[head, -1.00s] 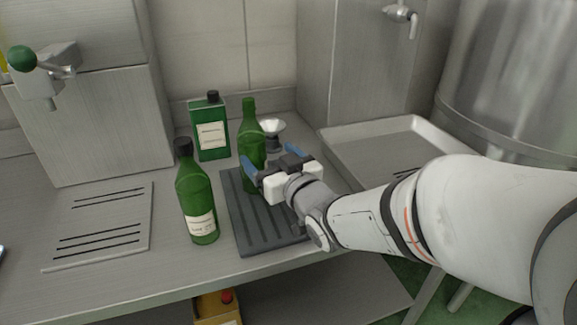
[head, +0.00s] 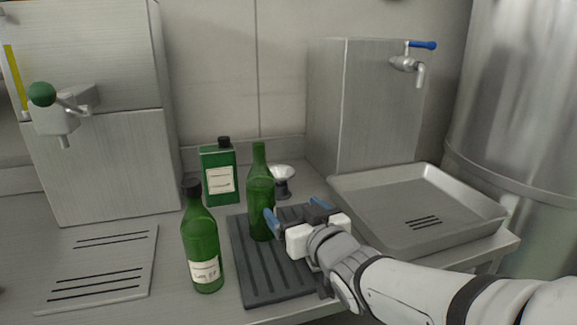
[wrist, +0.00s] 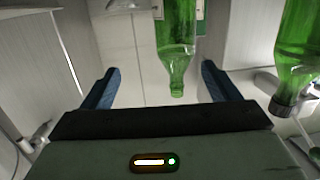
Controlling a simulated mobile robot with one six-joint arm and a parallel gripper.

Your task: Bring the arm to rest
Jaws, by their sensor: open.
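My gripper (head: 290,208) is open and empty, its two blue fingers spread, low over the right part of the dark ribbed mat (head: 262,285). An uncapped green bottle (head: 261,190) stands upright on the mat, just left of the gripper. In the wrist view this bottle (wrist: 177,45) appears upside down, in line with the gap between the fingers (wrist: 158,68); they do not grip it. My arm reaches in from the lower right.
A capped green bottle (head: 203,250) stands left of the mat, and a green tin (head: 219,175) behind. A small funnel (head: 282,180) is behind the mat. A steel tray (head: 375,235) lies right under a blue-handled tap (head: 408,64). A green-knobbed tap (head: 58,110) is left.

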